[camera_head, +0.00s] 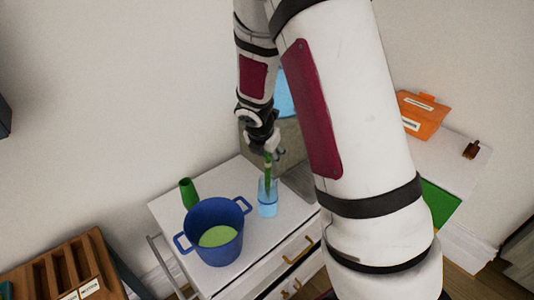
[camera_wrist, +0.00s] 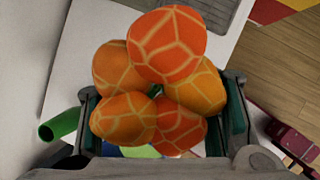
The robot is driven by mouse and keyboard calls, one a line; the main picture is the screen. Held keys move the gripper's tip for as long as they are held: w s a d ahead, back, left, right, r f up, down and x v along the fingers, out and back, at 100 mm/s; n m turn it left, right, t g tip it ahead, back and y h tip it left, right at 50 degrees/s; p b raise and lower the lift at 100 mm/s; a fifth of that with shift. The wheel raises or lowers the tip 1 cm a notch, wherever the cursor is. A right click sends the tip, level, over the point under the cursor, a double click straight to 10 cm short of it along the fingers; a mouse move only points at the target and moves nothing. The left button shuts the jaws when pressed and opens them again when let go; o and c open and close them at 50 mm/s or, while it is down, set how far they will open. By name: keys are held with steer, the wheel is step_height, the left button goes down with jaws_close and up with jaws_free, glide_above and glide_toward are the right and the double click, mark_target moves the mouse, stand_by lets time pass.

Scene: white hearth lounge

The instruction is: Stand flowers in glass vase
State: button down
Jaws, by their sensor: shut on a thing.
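The glass vase (camera_head: 268,203) is clear with a blue lower part and stands upright on the white cabinet top. My gripper (camera_head: 270,152) is above the vase, shut on the flowers' green stems (camera_head: 267,168). The stems point down and their lower ends overlap the vase's mouth; I cannot tell for sure how far inside they reach. In the wrist view, several orange-red flower heads (camera_wrist: 168,45) with pale lines fill the space between the fingers and hide the stems and vase. The heads are not clear in the head view.
A blue two-handled pot (camera_head: 213,230) with green contents stands left of the vase. A green cylinder (camera_head: 188,192) is behind the pot. The white cabinet top (camera_head: 164,208) has little free room. A brown slotted rack (camera_head: 70,262) is at lower left, an orange box (camera_head: 422,112) at right.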

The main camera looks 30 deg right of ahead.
steer(key=c, duration=0.5)
jaws_free()
steer(key=shift+r, duration=0.15)
steer(key=v, duration=1.1)
steer(key=shift+s+a+r, duration=0.2)
steer(key=shift+r, duration=0.1)
steer(key=shift+r, duration=0.1)
steer(key=s+a+r+m+y, duration=0.1)
steer(key=s+a+r+m, duration=0.2)
steer(key=s+m, duration=0.4)
steer(key=s+a+r+m+t+y, duration=0.1)
steer(key=s+a+r+m, duration=0.2)
steer(key=s+r+m, duration=0.3)
steer(key=s+a+r+m+t+y+b, duration=0.1)
steer(key=s+a+r+m, duration=0.2)
steer(key=s+m, duration=0.5)
steer(key=r+m, duration=0.1)
steer(key=m, duration=0.2)
steer(key=shift+s+a+r+m+y, duration=0.15)
steer(key=shift+s+a+m+y, duration=0.15)
steer(key=shift+s, duration=0.1)
